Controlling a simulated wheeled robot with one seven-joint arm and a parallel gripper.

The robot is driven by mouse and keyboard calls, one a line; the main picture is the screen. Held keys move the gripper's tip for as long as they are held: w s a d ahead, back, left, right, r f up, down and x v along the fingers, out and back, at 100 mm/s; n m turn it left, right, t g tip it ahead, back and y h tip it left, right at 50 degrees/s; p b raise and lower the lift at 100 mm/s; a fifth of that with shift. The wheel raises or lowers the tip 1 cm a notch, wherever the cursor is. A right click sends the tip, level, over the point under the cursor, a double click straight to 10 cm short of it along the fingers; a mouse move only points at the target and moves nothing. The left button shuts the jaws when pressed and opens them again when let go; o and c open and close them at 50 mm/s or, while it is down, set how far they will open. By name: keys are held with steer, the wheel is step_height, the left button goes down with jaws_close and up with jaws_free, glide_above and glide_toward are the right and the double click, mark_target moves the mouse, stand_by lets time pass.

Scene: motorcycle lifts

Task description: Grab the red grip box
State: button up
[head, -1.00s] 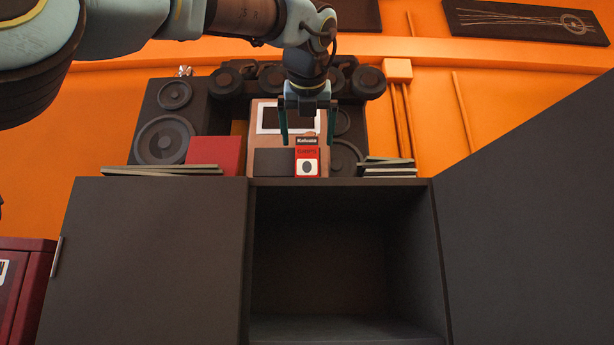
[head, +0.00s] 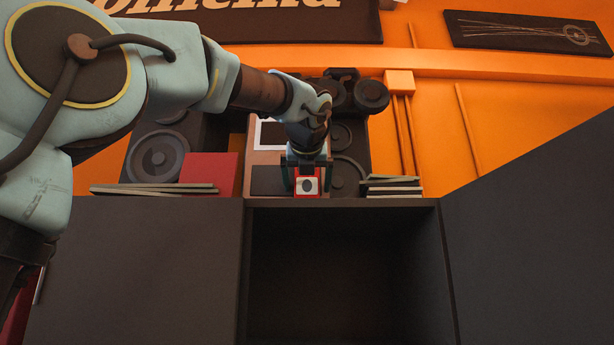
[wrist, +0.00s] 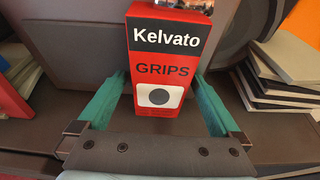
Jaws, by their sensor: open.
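The red grip box (head: 307,186) stands upright on top of the dark cabinet (head: 345,203), near its front edge. In the wrist view the box (wrist: 162,60) reads "Kelvato GRIPS" and has a black band at its top. My gripper (head: 306,177) has come down over the box from above. In the wrist view its teal fingers (wrist: 160,100) are open, one on each side of the box, with a gap visible on both sides. The upper part of the box is hidden by my gripper in the head view.
A red box (head: 210,172) and flat books (head: 155,189) lie to the left; a stack of books (head: 391,186) lies to the right. Black speakers (head: 158,157) stand behind. The cabinet's open compartment (head: 345,275) is below.

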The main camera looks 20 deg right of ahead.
steer(key=shift+w+d+f, duration=0.15)
steer(key=shift+w+d, duration=0.05)
steer(key=shift+w, duration=0.25)
steer(key=c, duration=1.5)
